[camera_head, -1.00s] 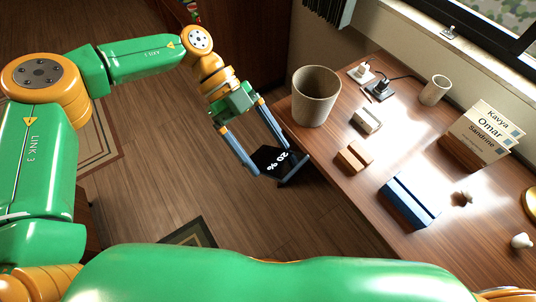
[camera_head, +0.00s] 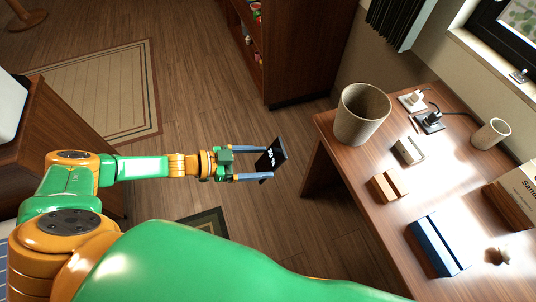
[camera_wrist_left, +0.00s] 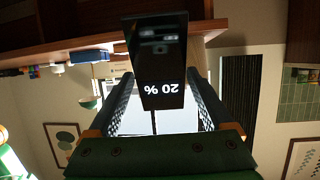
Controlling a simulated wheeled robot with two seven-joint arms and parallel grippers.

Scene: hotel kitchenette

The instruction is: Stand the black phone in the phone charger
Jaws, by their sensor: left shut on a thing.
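The black phone (camera_head: 272,160) shows "20 %" on its screen. My left gripper (camera_head: 268,163) is shut on it and holds it over the floor, left of the desk. In the left wrist view the phone (camera_wrist_left: 158,60) sits between the two fingers, its text upside down. The phone charger is not certain to me: slotted holders stand on the desk, a grey-white one (camera_head: 408,150), a wooden one (camera_head: 390,185) and a blue one (camera_head: 437,245). A black unit with a cable (camera_head: 430,122) sits farther back. My right gripper is not in view.
The floor (camera_head: 200,80) around my left gripper is clear.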

